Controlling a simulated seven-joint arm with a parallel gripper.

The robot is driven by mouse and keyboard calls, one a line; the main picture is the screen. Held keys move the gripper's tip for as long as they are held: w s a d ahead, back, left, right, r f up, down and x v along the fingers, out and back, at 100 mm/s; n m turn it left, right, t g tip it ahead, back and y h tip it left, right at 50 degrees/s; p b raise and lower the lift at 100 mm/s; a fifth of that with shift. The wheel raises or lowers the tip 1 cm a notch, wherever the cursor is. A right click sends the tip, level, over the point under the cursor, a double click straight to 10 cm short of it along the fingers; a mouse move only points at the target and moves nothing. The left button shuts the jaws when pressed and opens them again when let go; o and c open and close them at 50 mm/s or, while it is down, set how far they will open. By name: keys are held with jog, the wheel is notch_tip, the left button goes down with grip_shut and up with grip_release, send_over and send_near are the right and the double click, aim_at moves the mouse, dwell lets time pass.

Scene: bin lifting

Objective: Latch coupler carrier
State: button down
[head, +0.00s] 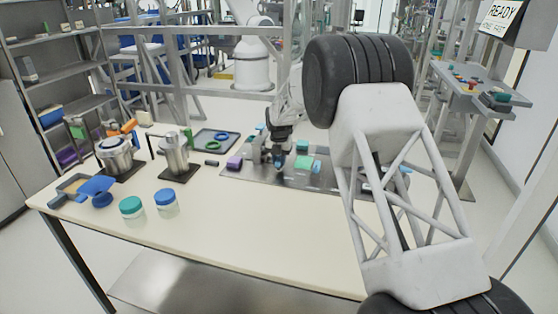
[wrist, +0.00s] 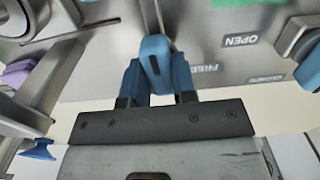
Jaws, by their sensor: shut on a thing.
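My gripper (head: 279,163) is over the grey metal fixture plate (head: 235,174) on the table. In the wrist view, the blue fingers of my gripper (wrist: 158,82) are shut on a blue handle grip (wrist: 154,50) at the end of a metal lever (wrist: 151,14). The plate also shows in the wrist view (wrist: 205,55), with an OPEN label (wrist: 240,40) right of the lever and other labels partly readable. A green block (head: 304,162) is on the plate, right of my gripper. I cannot make out the coupler carrier clearly. My arm hides part of the plate's right side.
A purple block (head: 234,162) is at the plate's left. A dark tray with green and blue rings (head: 214,145), a metal canister (head: 176,158), a pot (head: 117,160) and two lidded jars (head: 131,207) (head: 165,200) stand farther left. The front middle of the table (head: 250,225) is clear.

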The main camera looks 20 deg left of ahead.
aim_at(279, 159)
jog(key=c, duration=0.9)
grip_release()
jog(key=shift+r, duration=3.9)
